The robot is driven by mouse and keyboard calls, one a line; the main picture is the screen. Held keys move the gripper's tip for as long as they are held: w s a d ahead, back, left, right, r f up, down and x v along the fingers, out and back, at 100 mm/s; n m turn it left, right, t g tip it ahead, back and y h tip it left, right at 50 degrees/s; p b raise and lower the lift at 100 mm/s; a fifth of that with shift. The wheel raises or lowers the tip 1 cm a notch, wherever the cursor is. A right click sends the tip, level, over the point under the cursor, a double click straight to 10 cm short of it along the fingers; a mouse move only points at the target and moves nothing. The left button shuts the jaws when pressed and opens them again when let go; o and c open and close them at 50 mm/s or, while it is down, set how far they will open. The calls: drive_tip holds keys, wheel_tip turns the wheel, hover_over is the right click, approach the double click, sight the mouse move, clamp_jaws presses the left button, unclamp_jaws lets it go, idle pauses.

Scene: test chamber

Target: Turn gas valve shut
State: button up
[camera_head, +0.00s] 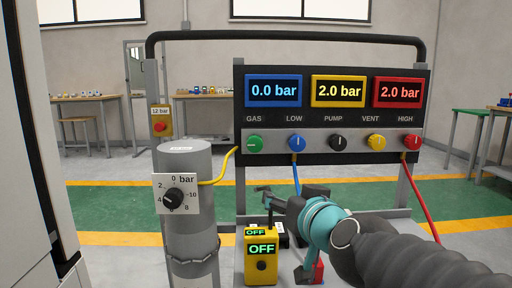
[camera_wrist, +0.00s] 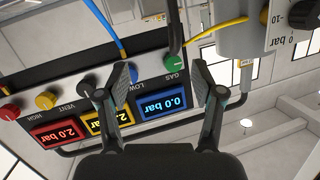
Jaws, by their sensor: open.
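The green gas valve knob (camera_head: 254,144) is at the left end of the black panel (camera_head: 335,158), under the blue 0.0 bar display (camera_head: 273,90). Its white mark looks close to horizontal, unlike the upright marks on the neighbouring knobs. My gripper (camera_head: 265,203) is in front of the panel, below and apart from the knob. In the wrist view, my gripper (camera_wrist: 163,83) is open and empty. The green knob (camera_wrist: 174,63) appears upside down beyond the gap between the fingers, towards the right finger.
Blue LOW (camera_head: 297,142), black PUMP (camera_head: 338,142), yellow VENT (camera_head: 376,142) and red HIGH (camera_head: 412,141) knobs line the panel. A grey cylinder (camera_head: 190,235) with a dial (camera_head: 174,194) stands left. A yellow OFF box (camera_head: 261,258) is below. Hoses hang near the panel.

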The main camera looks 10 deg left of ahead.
sight(255, 145)
drive_tip(key=w+a+r+m+t+h, duration=0.3)
drive_tip(key=w+a+r+t, duration=0.1)
drive_tip(key=a+r, duration=0.25)
drive_tip(key=x, duration=0.4)
drive_tip(key=b+x, duration=0.1)
drive_tip(key=x, duration=0.4)
drive_tip(key=f+b+x, duration=0.1)
drive_tip(key=x, duration=0.3)
drive_tip(key=shift+w+a, duration=0.25)
drive_tip(key=shift+w, duration=0.05)
drive_tip(key=c, duration=1.1)
